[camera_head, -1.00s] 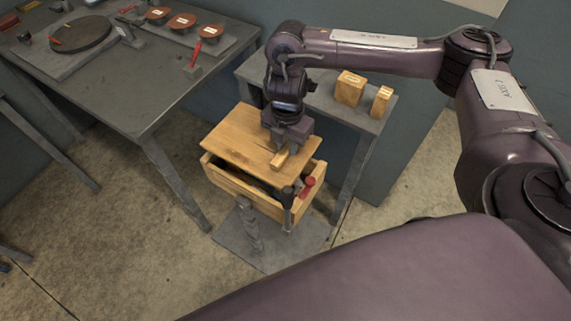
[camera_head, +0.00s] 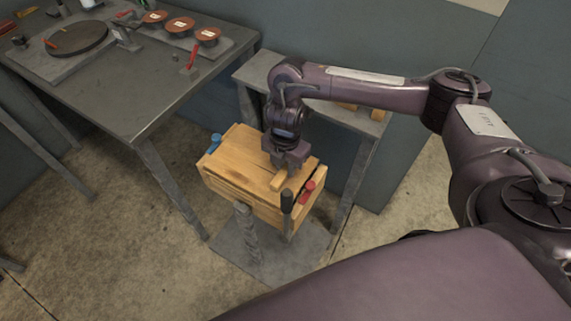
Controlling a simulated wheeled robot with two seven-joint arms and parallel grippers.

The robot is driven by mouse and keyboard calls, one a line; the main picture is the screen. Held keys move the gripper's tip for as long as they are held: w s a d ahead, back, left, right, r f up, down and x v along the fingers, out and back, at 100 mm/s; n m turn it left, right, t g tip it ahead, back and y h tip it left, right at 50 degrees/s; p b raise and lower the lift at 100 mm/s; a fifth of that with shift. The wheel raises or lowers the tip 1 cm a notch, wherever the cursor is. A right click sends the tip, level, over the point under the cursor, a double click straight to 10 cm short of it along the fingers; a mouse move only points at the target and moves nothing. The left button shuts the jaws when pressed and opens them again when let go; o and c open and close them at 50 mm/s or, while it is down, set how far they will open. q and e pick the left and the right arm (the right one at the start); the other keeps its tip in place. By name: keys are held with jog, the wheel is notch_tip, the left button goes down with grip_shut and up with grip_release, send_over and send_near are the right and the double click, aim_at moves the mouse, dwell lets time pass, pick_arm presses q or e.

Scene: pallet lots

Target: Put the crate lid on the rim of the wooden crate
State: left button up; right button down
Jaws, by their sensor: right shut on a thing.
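The crate lid (camera_head: 238,155) is a flat wooden board with a small block handle (camera_head: 279,181). It covers the top of the wooden crate (camera_head: 243,198) and looks roughly level with the rim. I cannot tell whether it touches the rim all round. My right gripper (camera_head: 284,168) comes down from above and is shut on the lid's handle. A red-handled thing (camera_head: 308,190) and a black-handled thing (camera_head: 287,200) stick up at the crate's right end. A blue thing (camera_head: 214,143) shows at its back left corner. The crate's inside is hidden. My left gripper is out of view.
The crate stands on a grey stand (camera_head: 262,250). A dark workbench (camera_head: 135,98) with a round plate (camera_head: 76,38) and several red-brown discs is at upper left. A grey side table (camera_head: 345,118) stands behind the crate, partly hidden by my right arm.

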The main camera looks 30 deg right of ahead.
jog(key=shift+f, duration=0.45)
jog(key=c, duration=1.3)
grip_release()
jog(key=shift+o, duration=0.2)
jog(key=shift+r, duration=0.1)
notch_tip(320, 180, up, 13)
jog(key=p, duration=0.4)
jog(key=shift+p, duration=0.3)
